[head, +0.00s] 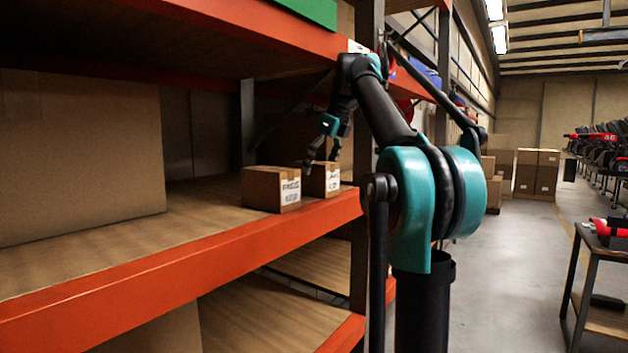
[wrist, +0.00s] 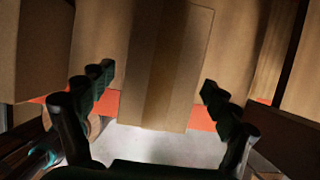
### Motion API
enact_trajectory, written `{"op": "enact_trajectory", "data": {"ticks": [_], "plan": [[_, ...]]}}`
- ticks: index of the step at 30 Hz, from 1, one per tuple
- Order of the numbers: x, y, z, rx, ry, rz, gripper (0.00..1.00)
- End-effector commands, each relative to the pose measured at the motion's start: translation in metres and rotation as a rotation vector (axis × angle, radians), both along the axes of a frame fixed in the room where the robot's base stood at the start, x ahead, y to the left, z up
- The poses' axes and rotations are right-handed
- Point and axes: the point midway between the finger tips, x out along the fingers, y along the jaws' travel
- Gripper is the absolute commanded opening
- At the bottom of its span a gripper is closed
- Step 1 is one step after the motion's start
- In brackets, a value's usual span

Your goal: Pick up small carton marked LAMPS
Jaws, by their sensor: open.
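Two small brown cartons with white labels stand side by side near the front edge of the shelf in the head view, a left one (head: 272,189) and a right one (head: 322,179). The print is too small to read surely, so I cannot tell which is marked LAMPS. My gripper (head: 322,158) is open and points down over the right carton, its fingers near that carton's top. In the wrist view a taped carton (wrist: 165,65) lies between the spread fingers of my gripper (wrist: 155,85), with gaps on both sides. Nothing is held.
The wooden shelf (head: 150,228) has an orange front beam (head: 190,255). A large carton (head: 80,155) stands at its left. A shelf hangs above, and a dark upright (head: 361,210) stands just right of the small cartons. The shelf between large and small cartons is clear.

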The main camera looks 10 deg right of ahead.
Motion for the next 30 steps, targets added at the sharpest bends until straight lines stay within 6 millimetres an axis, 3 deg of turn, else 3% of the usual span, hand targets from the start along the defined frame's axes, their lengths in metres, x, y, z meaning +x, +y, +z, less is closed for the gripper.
{"op": "enact_trajectory", "data": {"ticks": [8, 30], "plan": [[0.013, 0.013, -0.027, 0.000, 0.000, 0.001, 0.89], [0.013, 0.013, -0.032, 0.000, 0.000, 0.001, 0.89]]}}
